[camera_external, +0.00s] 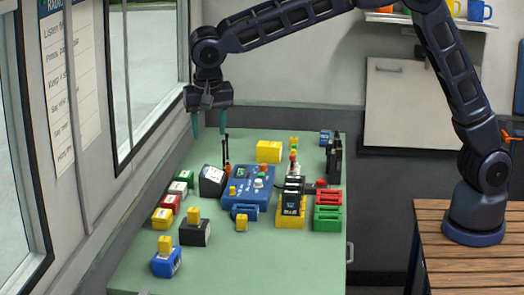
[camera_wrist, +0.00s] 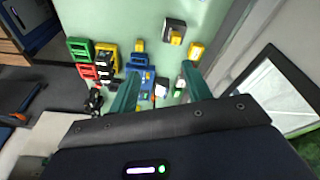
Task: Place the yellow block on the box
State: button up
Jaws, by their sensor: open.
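Several yellow blocks are in the external view. A small one (camera_external: 242,223) stands on the table in front of the blue console; it also shows in the wrist view (camera_wrist: 139,46). Another yellow block (camera_external: 194,212) sits on a black box (camera_external: 194,234), and another (camera_external: 165,242) sits on a blue box (camera_external: 166,263). A larger yellow box (camera_external: 269,151) is at the back. I cannot tell which block and box are meant. My gripper (camera_external: 209,134) is open and empty, above the table's back left part; its teal fingers show in the wrist view (camera_wrist: 160,72).
The blue console (camera_external: 247,187) with upright antennas fills the middle of the green table (camera_external: 285,265). Red (camera_external: 328,196) and green crates (camera_external: 327,217) and a yellow crate (camera_external: 291,221) stand right. Small coloured boxes line the left. The table's front right is clear.

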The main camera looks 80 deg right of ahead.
jog(key=s+d+r+n+t+y, duration=0.15)
jog(key=s+d+r, duration=0.25)
jog(key=s, duration=0.4)
jog(key=s+d+r+n, duration=0.3)
jog(key=s, duration=0.6)
jog(key=s+d+r+n+t+y, duration=0.15)
jog(key=s+d+r, duration=0.25)
jog(key=s, duration=0.4)
jog(key=s+d+f+n, duration=0.1)
jog(key=s+f+n, duration=0.2)
jog(key=s, duration=0.9)
jog(key=s+d+f+n+t, duration=0.1)
jog(key=s+d+f+n, duration=0.1)
jog(key=s, duration=0.9)
jog(key=shift+s+f+n, duration=0.4)
jog(key=shift+f+n, duration=0.2)
jog(key=shift+n, duration=0.6)
